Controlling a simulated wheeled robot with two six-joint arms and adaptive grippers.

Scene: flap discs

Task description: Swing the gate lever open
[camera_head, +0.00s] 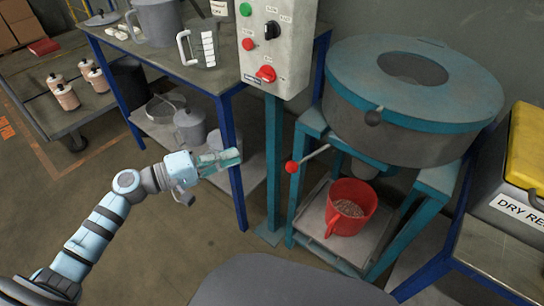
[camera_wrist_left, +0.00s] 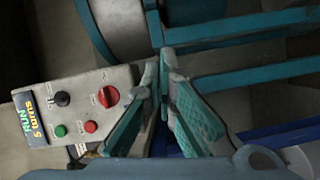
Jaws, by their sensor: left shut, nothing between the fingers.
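The gate lever (camera_head: 312,156) is a thin rod with a red ball knob (camera_head: 292,167) at its left end. It sticks out to the left from under the round drum (camera_head: 410,142) with the teal lid, on a teal stand. My left gripper (camera_head: 240,154) is left of the knob, apart from it, in front of a blue table leg. It is shut and empty; its teal finger pads also show in the left wrist view (camera_wrist_left: 165,58). I cannot make out the lever in the left wrist view. My right gripper is not in view.
A red jug (camera_head: 335,228) with grainy contents stands below the drum's outlet. A control box (camera_head: 284,82) with knobs and buttons stands on a teal post (camera_head: 274,165) behind my left gripper. A yellow-lidded bin (camera_head: 524,150) is at the right. Open floor lies before the stand.

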